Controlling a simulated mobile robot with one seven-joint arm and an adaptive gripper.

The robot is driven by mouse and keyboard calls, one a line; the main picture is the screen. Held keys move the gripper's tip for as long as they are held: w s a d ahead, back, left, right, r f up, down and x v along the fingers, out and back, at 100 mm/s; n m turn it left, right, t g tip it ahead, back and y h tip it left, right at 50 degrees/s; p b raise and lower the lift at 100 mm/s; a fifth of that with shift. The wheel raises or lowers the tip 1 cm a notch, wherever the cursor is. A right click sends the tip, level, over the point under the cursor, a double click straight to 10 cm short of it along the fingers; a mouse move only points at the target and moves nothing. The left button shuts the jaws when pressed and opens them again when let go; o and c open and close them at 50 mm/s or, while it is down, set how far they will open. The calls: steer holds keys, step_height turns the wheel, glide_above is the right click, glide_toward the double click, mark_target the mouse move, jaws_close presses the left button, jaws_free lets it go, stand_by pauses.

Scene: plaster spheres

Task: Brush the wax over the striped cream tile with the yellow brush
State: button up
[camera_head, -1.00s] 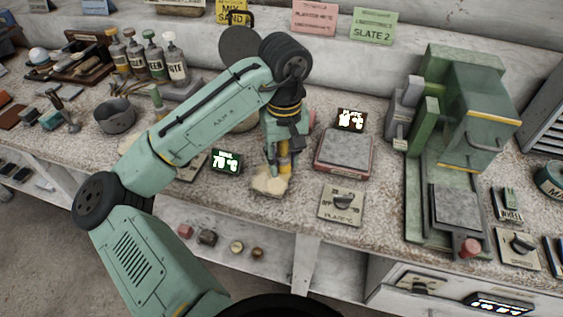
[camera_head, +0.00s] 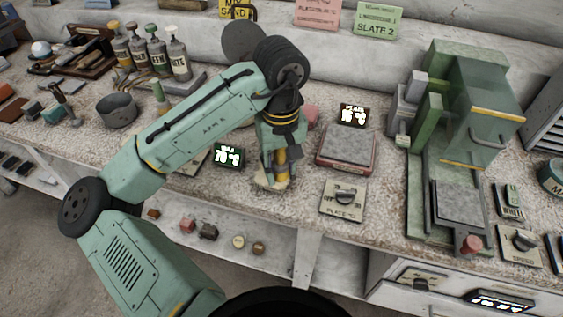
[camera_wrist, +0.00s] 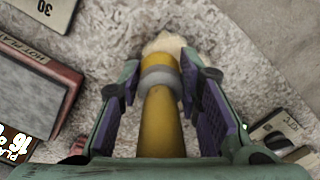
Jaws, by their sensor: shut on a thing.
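My gripper (camera_head: 277,165) points down over the speckled bench, left of the hot plate. It is shut on the yellow brush (camera_head: 283,162). In the wrist view the brush's yellow handle (camera_wrist: 160,122) lies between the two purple-padded fingers, with a grey ferrule and pale cream bristles (camera_wrist: 163,43) beyond them. The bristle end is low over the bench or touching it; I cannot tell which. A pale cream patch (camera_head: 271,184) shows under the gripper. I cannot tell whether it is bristles or tile. No stripes can be made out, and I cannot identify the wax.
The hot plate (camera_head: 346,147) and its dial panel (camera_head: 344,197) stand just right of my gripper. A green-lit display (camera_head: 228,156) is close on its left. A green machine (camera_head: 460,130) fills the right. A grey pot (camera_head: 117,111) and bottles (camera_head: 153,58) stand at left.

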steer(key=shift+w, duration=0.1)
steer(key=shift+w+d, duration=0.3)
steer(key=shift+w, duration=0.55)
steer(key=shift+w+d, duration=0.3)
steer(key=shift+w, duration=0.55)
steer(key=shift+s+a+r, duration=0.3)
steer(key=shift+s+r, duration=0.45)
steer(key=shift+s, duration=0.2)
steer(key=shift+a, duration=0.1)
steer(key=shift+w+a+f, duration=0.1)
steer(key=shift+w+a, duration=0.15)
steer(key=shift+a, duration=0.45)
steer(key=shift+w+a+f, duration=0.1)
steer(key=shift+w+a, duration=0.15)
steer(key=shift+a, duration=0.45)
